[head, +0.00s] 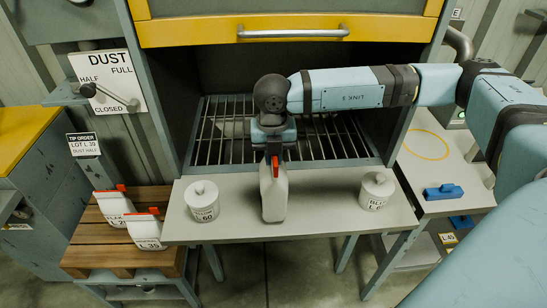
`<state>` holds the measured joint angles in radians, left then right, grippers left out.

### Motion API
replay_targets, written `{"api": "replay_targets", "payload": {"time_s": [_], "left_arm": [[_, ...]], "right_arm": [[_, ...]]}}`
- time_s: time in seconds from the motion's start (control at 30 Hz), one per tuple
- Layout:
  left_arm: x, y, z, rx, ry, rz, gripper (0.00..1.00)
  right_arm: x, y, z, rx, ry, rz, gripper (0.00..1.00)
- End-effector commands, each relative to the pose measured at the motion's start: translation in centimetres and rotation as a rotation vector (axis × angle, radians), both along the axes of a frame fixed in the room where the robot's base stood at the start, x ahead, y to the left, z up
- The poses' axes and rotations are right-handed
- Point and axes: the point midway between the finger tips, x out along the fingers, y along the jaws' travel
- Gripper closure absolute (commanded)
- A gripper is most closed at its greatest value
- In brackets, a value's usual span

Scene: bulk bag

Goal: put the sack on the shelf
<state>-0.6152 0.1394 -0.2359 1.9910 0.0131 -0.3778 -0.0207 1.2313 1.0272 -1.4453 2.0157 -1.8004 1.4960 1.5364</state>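A pale sack (274,196) with a red top strip is upright at the middle of the grey shelf (330,215) in front of the dark grated opening. My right gripper (273,158) points straight down over the sack and is shut on its red top. The sack's base shows over the shelf surface; I cannot tell for sure whether it rests there or hangs just above it. My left gripper is not in view.
White lidded tubs stand on the shelf at left (203,203) and right (376,191). Two more red-topped sacks (115,207) (146,231) are on a wooden pallet (100,250) at left. A metal grate (215,150) lies behind the shelf. A blue object (443,192) is on the right side table.

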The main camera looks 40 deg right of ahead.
Motion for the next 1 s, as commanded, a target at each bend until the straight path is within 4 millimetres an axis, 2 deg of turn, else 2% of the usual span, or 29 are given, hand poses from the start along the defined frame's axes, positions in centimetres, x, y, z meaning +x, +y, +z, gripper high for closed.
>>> {"api": "replay_targets", "payload": {"time_s": [0.13,0.5,0.53,0.6,0.63,1.0], "left_arm": [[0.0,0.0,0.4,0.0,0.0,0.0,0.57],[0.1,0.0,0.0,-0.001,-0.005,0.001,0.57],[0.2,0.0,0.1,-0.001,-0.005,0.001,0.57],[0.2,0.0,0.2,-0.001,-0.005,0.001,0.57],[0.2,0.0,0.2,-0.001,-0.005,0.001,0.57],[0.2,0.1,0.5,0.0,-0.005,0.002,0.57]], "right_arm": [[0.0,0.0,-1.3,0.0,-0.001,0.001,1.0],[0.0,0.0,-1.8,0.0,-0.001,0.001,1.0],[0.0,0.0,-1.8,0.0,0.0,0.001,0.8],[0.0,0.0,-1.7,0.0,0.0,0.001,0.64],[0.0,0.0,-1.7,0.0,0.0,0.001,0.62],[0.0,0.0,-1.0,0.0,-0.001,0.0,0.62]]}}
